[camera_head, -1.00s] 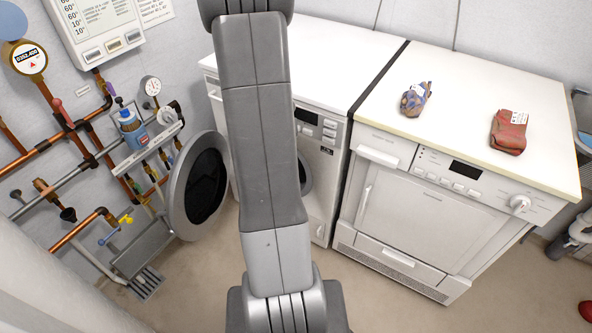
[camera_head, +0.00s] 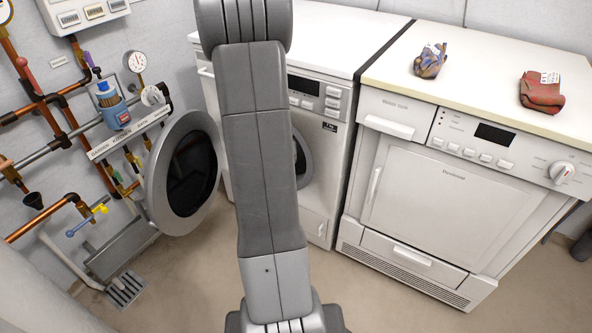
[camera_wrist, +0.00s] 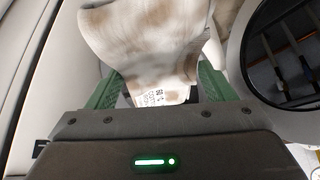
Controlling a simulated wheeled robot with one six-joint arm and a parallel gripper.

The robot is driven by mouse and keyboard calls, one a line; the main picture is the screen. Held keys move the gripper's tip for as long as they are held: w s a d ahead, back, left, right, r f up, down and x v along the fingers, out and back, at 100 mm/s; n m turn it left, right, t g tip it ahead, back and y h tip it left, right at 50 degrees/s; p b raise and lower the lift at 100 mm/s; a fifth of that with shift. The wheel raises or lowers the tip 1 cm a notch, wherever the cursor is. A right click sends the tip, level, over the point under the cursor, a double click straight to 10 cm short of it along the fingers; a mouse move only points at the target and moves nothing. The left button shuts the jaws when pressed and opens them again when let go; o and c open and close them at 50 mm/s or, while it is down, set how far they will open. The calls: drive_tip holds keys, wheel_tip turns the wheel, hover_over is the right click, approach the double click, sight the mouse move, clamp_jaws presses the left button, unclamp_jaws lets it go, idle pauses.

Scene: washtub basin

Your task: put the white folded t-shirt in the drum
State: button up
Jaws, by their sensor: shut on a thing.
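The white folded t-shirt (camera_wrist: 140,40), with brownish stains and a printed label, is in the wrist view. My gripper (camera_wrist: 160,86) has its green fingers on either side of the cloth and is shut on it. In the head view my own arm hides the gripper and the shirt. The front-loading washing machine (camera_head: 318,110) stands behind my arm. Its round door (camera_head: 185,172) is swung open to the left. Only a sliver of the drum opening (camera_head: 300,160) shows beside my arm. The drum's inside is hidden.
A dryer (camera_head: 440,190) stands right of the washer. A multicoloured bundle (camera_head: 431,62) and a red folded cloth (camera_head: 541,92) lie on its top. Pipes and a valve rack (camera_head: 120,150) line the wall at left, near the open door. The floor in front is clear.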

wheel_tip(320, 180, down, 13)
drive_tip(key=w+b, duration=0.1)
drive_tip(key=b, duration=1.1)
drive_tip(key=shift+w+d, duration=0.2)
drive_tip(key=shift+s, duration=0.15)
